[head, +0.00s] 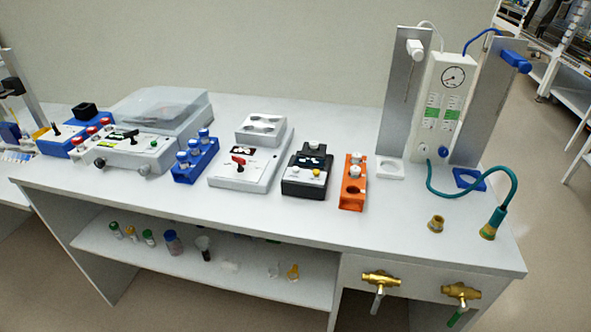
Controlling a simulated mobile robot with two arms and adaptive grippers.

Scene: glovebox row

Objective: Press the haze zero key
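Neither of my grippers is in view. Several bench instruments stand on the white bench (330,112), and their labels are too small to read, so I cannot tell which control is the haze zero key. Further left, a larger grey-white instrument (140,152) under a clear lid has a black lever and a small green button (154,143).
A blue rack (194,168) and an orange rack (353,190) stand between and beside the instruments. At the right are a gauge column (446,108), upright metal plates and a teal hose (507,184). Brass taps (381,279) stick out in front. Small bottles sit on the lower shelf.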

